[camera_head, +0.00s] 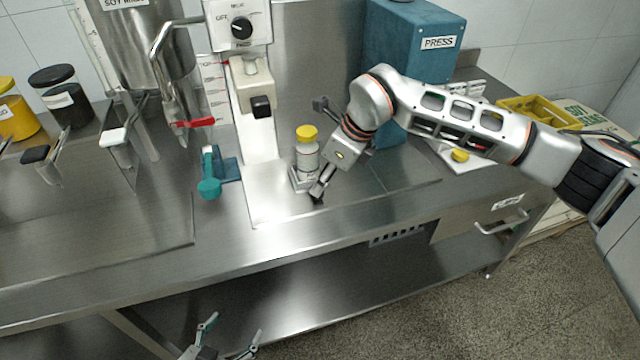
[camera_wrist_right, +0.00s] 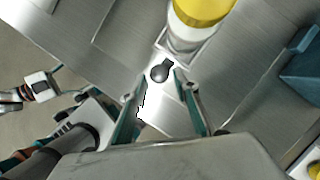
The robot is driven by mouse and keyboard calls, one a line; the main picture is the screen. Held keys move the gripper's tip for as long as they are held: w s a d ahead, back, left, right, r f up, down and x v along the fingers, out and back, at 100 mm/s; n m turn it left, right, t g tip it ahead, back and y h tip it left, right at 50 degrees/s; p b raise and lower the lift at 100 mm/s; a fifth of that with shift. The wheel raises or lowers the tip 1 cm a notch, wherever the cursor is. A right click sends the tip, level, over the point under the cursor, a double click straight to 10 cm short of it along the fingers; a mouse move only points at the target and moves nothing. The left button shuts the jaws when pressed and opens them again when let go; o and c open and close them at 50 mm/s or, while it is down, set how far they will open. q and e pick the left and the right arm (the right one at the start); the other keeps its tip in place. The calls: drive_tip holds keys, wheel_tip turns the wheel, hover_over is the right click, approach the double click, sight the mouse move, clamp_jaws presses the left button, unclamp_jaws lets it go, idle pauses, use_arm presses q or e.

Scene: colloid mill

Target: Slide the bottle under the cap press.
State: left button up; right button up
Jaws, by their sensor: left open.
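The bottle (camera_head: 307,158) is white with a yellow cap and stands upright on a small metal carrier (camera_head: 300,181) on the bench. In the right wrist view the bottle (camera_wrist_right: 190,32) is at the top, with a dark round knob (camera_wrist_right: 161,72) on the carrier's near side. My right gripper (camera_head: 322,150) is open beside the bottle; its fingertips (camera_wrist_right: 160,92) are just short of the knob and hold nothing. The blue cap press (camera_head: 400,45), labelled PRESS, stands to the right at the back; my right arm hides its lower part. My left gripper (camera_head: 228,335) is open and empty, low in front of the bench.
A dial-fitted filling column (camera_head: 240,30) and a steel tank (camera_head: 145,40) stand at the left. A teal-handled part (camera_head: 209,186) sits left of the bottle. A yellow tray (camera_head: 540,110) lies at the far right. The bench's front strip is clear.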

drive_tip(key=shift+x, duration=1.35)
clamp_jaws()
drive_tip(key=w+d, duration=0.2)
drive_tip(key=d, duration=0.6)
drive_tip(key=w+d, duration=0.3)
drive_tip(key=d, duration=0.5)
drive_tip(key=w+d, duration=0.3)
drive_tip(key=d, duration=0.6)
drive_tip(key=shift+b, duration=0.35)
drive_tip(key=shift+w+d, duration=0.1)
unclamp_jaws()
